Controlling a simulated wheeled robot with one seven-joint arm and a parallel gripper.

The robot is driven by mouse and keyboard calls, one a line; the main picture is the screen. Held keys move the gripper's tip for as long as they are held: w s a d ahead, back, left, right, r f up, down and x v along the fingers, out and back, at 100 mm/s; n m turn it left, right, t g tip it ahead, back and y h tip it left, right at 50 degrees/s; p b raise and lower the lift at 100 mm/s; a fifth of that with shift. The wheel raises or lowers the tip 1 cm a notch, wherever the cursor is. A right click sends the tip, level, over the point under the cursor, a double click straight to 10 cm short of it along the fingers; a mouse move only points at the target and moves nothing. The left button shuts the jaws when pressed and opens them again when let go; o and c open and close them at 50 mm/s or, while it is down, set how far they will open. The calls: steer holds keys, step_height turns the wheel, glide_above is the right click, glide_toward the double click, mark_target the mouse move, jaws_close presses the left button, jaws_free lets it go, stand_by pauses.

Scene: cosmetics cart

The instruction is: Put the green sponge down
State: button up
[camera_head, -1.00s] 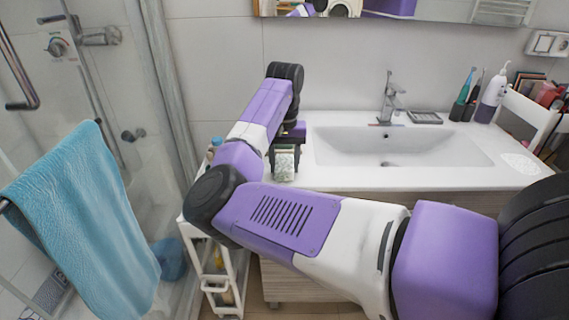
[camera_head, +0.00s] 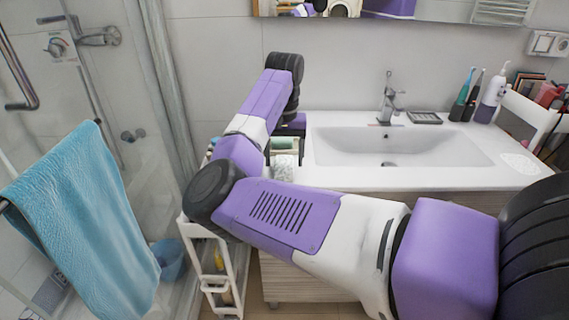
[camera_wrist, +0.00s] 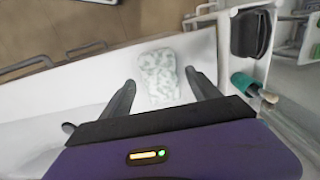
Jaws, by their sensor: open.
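The sponge (camera_wrist: 158,77) shows in the wrist view as a pale, green-grey speckled block. It lies on the white counter in the gap between my two fingers. In the head view the same pale patch (camera_head: 284,168) shows at the counter's left end, below my gripper (camera_head: 284,153). A pale green strip (camera_head: 284,143) shows between the fingers there; I cannot tell whether it is part of the sponge. My gripper (camera_wrist: 160,82) is open, with its fingers spread apart on both sides of the sponge and visible gaps to it.
The white counter (camera_head: 440,178) has a sink basin (camera_head: 400,147) right of my gripper. A faucet (camera_head: 388,100), toothbrushes and a soap bottle (camera_head: 492,95) stand at the back. A white cart (camera_head: 232,262) stands left of the counter. A blue towel (camera_head: 85,220) hangs at the left.

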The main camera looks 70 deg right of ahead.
mark_target(285, 164)
step_height(285, 164, up, 10)
steer(key=p, duration=0.1)
stand_by(0.7)
